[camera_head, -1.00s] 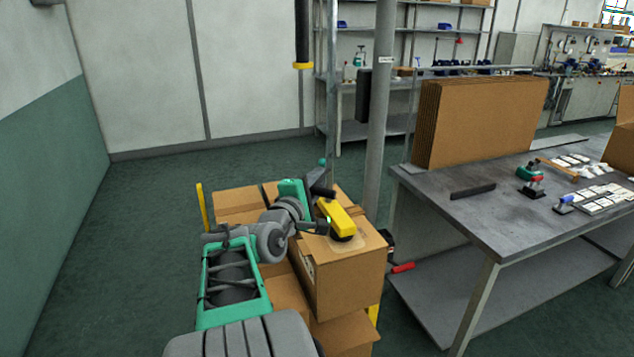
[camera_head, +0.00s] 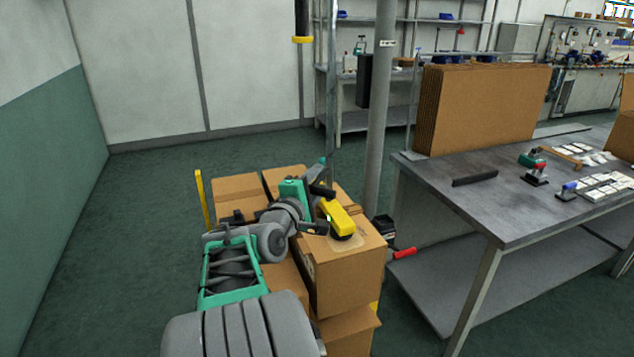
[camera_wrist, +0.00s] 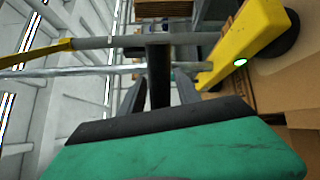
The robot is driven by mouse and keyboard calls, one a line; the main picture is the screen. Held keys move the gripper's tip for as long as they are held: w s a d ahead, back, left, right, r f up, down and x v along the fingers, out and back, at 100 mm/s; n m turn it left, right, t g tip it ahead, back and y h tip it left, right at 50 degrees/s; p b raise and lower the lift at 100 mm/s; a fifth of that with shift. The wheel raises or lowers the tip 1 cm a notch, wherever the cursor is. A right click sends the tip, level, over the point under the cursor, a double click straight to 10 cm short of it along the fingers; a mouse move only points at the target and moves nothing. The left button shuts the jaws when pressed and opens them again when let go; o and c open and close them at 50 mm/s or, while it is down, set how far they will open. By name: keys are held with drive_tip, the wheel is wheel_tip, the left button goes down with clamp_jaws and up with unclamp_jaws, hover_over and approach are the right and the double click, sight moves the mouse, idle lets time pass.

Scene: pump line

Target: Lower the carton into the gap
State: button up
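A brown carton (camera_head: 350,285) is in front of my arm in the head view, upright, with a pale patch on its top. A yellow lifter (camera_head: 336,213) with a round dark pad rests on that top. It also shows in the wrist view (camera_wrist: 250,45), its pad against cardboard. My gripper (camera_head: 320,192) is at the lifter's upper end. In the wrist view, its fingers (camera_wrist: 158,85) close on a dark grip. Other cartons (camera_head: 240,188) stand behind and below the carton. The gap and the carton's underside are hidden by the carton and my arm.
A grey post (camera_head: 378,120) stands just behind the cartons. A workbench (camera_head: 480,215) with flat cardboard stacked on it (camera_head: 485,110) is at the right. A red-handled tool (camera_head: 404,253) juts out beside the carton. A yellow post (camera_head: 200,200) rises at left. Floor at left is clear.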

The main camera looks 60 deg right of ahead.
drive_tip(key=shift+a, duration=0.1)
drive_tip(key=a, duration=0.7)
drive_tip(key=shift+a, duration=0.35)
drive_tip(key=shift+o, duration=0.3)
drive_tip(key=shift+o, duration=0.4)
drive_tip(key=shift+r+m, duration=0.1)
drive_tip(key=shift+m, duration=0.2)
drive_tip(key=d+m+p, duration=0.1)
drive_tip(key=d+m, duration=0.1)
drive_tip(key=d, duration=0.2)
drive_tip(key=d+m+p, duration=0.1)
drive_tip(key=d+m, duration=0.1)
drive_tip(key=d, duration=0.2)
drive_tip(key=shift+d, duration=0.3)
